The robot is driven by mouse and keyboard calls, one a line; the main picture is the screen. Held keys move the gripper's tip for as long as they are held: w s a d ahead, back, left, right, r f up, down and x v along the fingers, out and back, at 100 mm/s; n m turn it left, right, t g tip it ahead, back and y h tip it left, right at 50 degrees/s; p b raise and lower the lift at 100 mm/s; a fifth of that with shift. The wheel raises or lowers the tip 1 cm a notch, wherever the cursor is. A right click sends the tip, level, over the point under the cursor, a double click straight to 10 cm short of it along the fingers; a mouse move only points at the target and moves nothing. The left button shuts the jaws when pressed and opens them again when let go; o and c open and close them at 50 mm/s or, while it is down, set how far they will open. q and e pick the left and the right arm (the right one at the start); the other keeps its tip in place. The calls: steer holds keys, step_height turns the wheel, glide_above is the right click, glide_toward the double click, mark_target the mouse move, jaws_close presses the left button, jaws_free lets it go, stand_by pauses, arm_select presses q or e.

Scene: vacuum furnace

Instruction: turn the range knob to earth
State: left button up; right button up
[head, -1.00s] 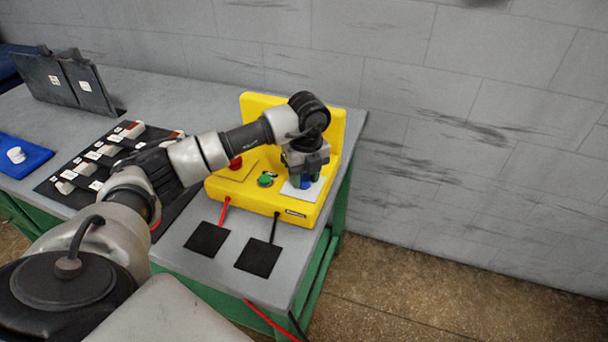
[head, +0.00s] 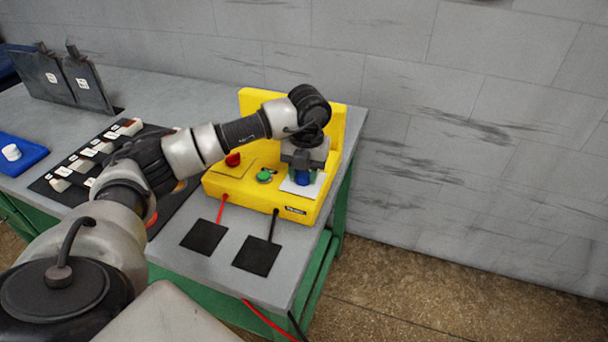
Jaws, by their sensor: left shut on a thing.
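The yellow tester box (head: 222,187) stands at the right end of the grey bench. A blue knob (head: 302,179) sits on a white plate (head: 290,188) on the right of its top; I take it as the range knob. My left gripper (head: 303,173) points down over the plate and is shut on the blue knob. The gripper hides much of the knob, and its pointer and the plate's markings cannot be read. A green button (head: 264,176) and a red button (head: 233,159) are to the left on the box. My right gripper is not in view.
Red and black leads run from the box to two black pads (head: 204,237) in front. A black mat (head: 52,179) with several small labelled pieces, a blue tray (head: 28,158) and dark upright plates (head: 82,82) are to the left. The wall is close behind.

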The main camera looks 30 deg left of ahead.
mark_target(306, 175)
arm_select(q)
steer(key=m+b, duration=0.2)
steer(key=m, duration=0.4)
stand_by(0.6)
steer(key=o, duration=0.9)
steer(key=shift+r, duration=0.1)
steer(key=r, duration=1)
steer(key=shift+d+r+b, duration=0.2)
steer(key=shift+r+b, duration=0.15)
